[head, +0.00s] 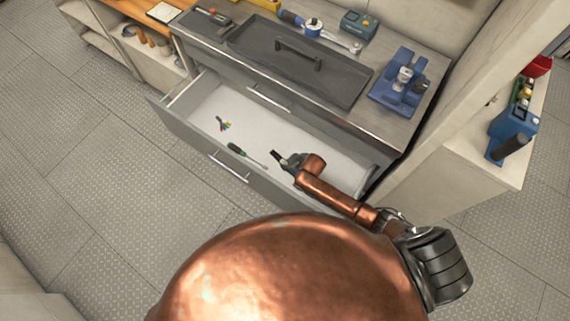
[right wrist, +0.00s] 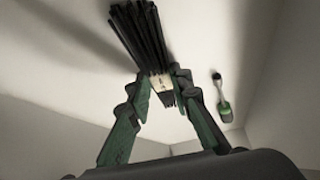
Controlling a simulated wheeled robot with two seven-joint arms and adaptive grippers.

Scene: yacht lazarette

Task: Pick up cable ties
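The cable ties (right wrist: 146,38) are a black bundle with a pale band, seen in the right wrist view. They show in the head view as a small dark piece (head: 276,155) at the tip of my right gripper (head: 286,160). In the wrist view the two green and black fingers of my right gripper (right wrist: 160,82) close in on both sides of the bundle near its banded end, and look shut on it. The bundle is over the white floor of the open drawer (head: 193,101); its height above it is hard to judge. My left gripper is not in view.
In the drawer lie a green-handled screwdriver (head: 237,150), also in the wrist view (right wrist: 225,108), and a small multicoloured item (head: 223,125). On the worktop above are a grey lidded panel (head: 265,62), a blue vise (head: 399,95) and a ratchet tool (head: 313,27). The drawer's left part is mostly clear.

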